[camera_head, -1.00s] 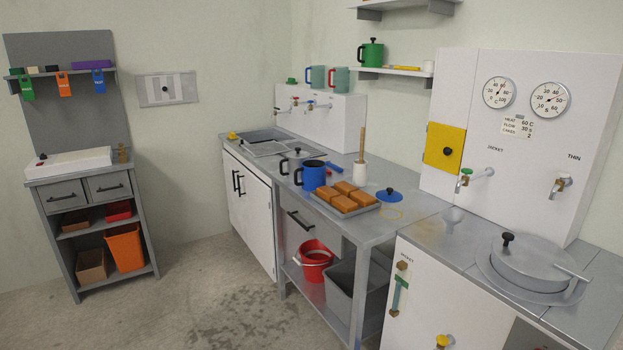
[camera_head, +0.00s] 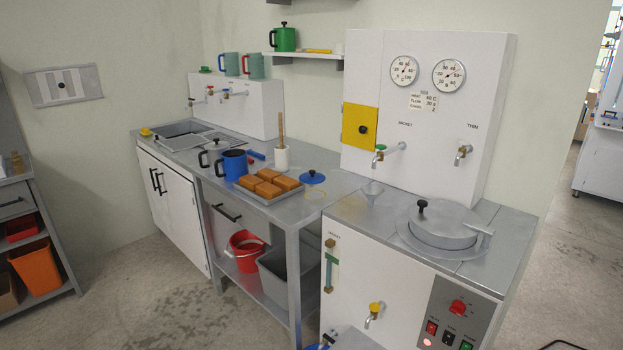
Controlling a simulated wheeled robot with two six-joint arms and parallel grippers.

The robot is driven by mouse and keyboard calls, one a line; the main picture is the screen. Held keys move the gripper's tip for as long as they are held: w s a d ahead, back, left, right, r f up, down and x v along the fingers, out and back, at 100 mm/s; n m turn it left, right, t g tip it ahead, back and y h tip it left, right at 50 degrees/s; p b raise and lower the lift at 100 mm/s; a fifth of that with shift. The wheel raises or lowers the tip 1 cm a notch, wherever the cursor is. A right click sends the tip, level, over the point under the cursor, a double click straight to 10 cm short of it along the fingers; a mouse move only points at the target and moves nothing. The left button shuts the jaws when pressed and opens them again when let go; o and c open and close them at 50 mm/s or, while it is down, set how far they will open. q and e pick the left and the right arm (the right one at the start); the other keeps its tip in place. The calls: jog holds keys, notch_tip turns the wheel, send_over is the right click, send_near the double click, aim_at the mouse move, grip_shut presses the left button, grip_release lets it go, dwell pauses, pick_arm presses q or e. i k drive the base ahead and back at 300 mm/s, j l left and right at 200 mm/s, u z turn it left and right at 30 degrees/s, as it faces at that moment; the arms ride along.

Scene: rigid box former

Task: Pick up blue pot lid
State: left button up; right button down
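The blue pot lid (camera_head: 313,178) is a small round disc with a dark knob. It lies on the grey worktop (camera_head: 335,186), right of a tray of brown blocks and left of the white machine. The blue pot (camera_head: 233,163) stands upright on the same worktop, left of the tray. I cannot identify either gripper in the view. A small grey and dark part, perhaps my own arm, shows at the bottom edge, far below the lid.
A tray (camera_head: 272,201) of brown blocks sits between pot and lid. A white pestle-like holder (camera_head: 282,159) stands behind it. A funnel (camera_head: 373,191) and a large round metal lid (camera_head: 443,228) are on the machine top to the right. Open floor lies at the front left.

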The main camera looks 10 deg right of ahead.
aim_at(312, 177)
jog(key=i+j+z, duration=0.3)
jog(key=i+j, duration=0.35)
jog(key=i, duration=0.25)
jog(key=i+j+z, duration=0.3)
jog(key=i+j, duration=0.5)
